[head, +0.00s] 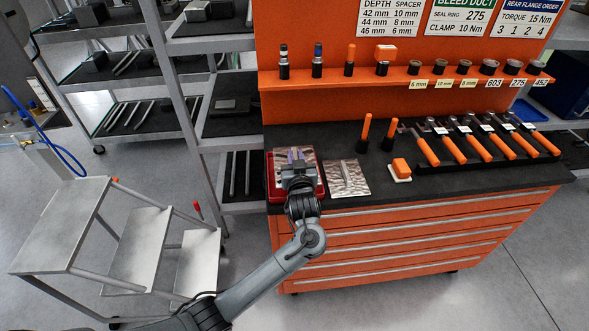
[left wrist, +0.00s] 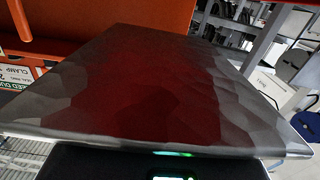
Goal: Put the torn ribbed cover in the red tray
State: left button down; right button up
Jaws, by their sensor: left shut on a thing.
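The red tray (head: 321,188) sits at the left end of the dark bench top. My left gripper (head: 296,160) is above it, shut on a crinkled silver cover (head: 308,155). This cover covers most of the tray in the head view, and I cannot tell whether it touches the tray. In the left wrist view the held cover (left wrist: 150,90) fills most of the picture, with a dark red tint across its middle. No tear is clear on it. A second silver cover (head: 348,179) lies flat on the bench just right of the tray. My right gripper is not in view.
Right of the covers stand an orange block on a white base (head: 400,170), upright orange-handled tools (head: 364,132) and a rack of orange-handled tools (head: 468,148). An orange back panel with a shelf (head: 410,82) rises behind. Grey shelving (head: 190,100) stands left.

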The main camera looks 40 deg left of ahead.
pick_arm(q)
jog(key=shift+a+f, duration=0.2)
jog(key=shift+a, duration=0.1)
jog(key=shift+f+b, duration=0.45)
jog(key=shift+f, duration=1.55)
jog(key=shift+f, duration=0.1)
jog(key=shift+f, duration=0.45)
jog(key=c, duration=1)
grip_release()
